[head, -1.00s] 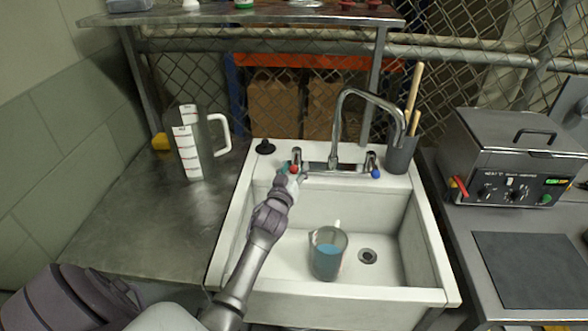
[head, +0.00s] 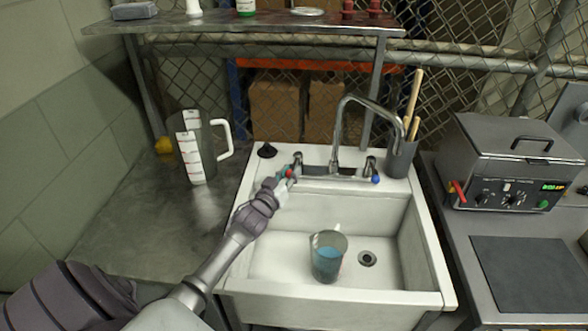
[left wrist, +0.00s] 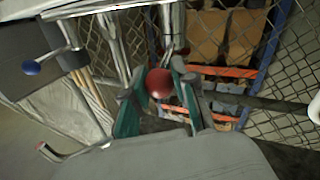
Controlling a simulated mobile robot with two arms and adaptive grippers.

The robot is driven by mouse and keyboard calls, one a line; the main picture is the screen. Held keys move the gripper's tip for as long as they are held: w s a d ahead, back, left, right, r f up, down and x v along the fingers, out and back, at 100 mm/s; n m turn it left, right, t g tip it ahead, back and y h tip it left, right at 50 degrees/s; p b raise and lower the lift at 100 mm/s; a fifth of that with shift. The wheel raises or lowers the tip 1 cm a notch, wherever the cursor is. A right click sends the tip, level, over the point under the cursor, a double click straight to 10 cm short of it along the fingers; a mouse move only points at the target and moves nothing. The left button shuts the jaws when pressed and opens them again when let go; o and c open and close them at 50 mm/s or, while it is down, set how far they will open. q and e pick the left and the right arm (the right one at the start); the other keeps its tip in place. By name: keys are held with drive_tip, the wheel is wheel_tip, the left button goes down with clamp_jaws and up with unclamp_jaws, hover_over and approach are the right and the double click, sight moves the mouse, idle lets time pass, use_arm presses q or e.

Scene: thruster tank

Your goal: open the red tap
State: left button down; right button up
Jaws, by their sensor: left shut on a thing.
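The red tap (head: 290,173) is the left handle of the sink faucet (head: 335,130), marked by a red ball. My left gripper (head: 285,177) reaches over the sink's left rim and is shut on the red tap. In the left wrist view the red ball (left wrist: 159,83) sits between the two teal-padded fingers. The blue tap (head: 375,178) is on the right side of the faucet, and it also shows at the upper left of the left wrist view (left wrist: 32,67). I cannot see any water flowing from the spout. My right gripper is not in view.
A measuring cup with blue liquid (head: 327,258) stands in the white sink (head: 440,270) beside the drain (head: 367,259). A large measuring jug (head: 192,150) is on the metal counter at left. A grey holder (head: 399,160) and a heated bath (head: 510,165) are at right.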

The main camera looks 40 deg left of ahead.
use_arm(q)
drive_tip(key=m+h, duration=0.1)
drive_tip(key=a+h, duration=0.1)
drive_tip(key=a+m+h, duration=0.1)
drive_tip(key=h, duration=0.1)
drive_tip(key=shift+s+a+r+m+b, duration=0.1)
drive_tip(key=shift+s+a+m+b, duration=0.2)
drive_tip(key=shift+b, duration=0.1)
drive_tip(key=c, duration=0.9)
unclamp_jaws()
wheel_tip(320, 180, up, 10)
drive_tip(key=shift+c, duration=0.3)
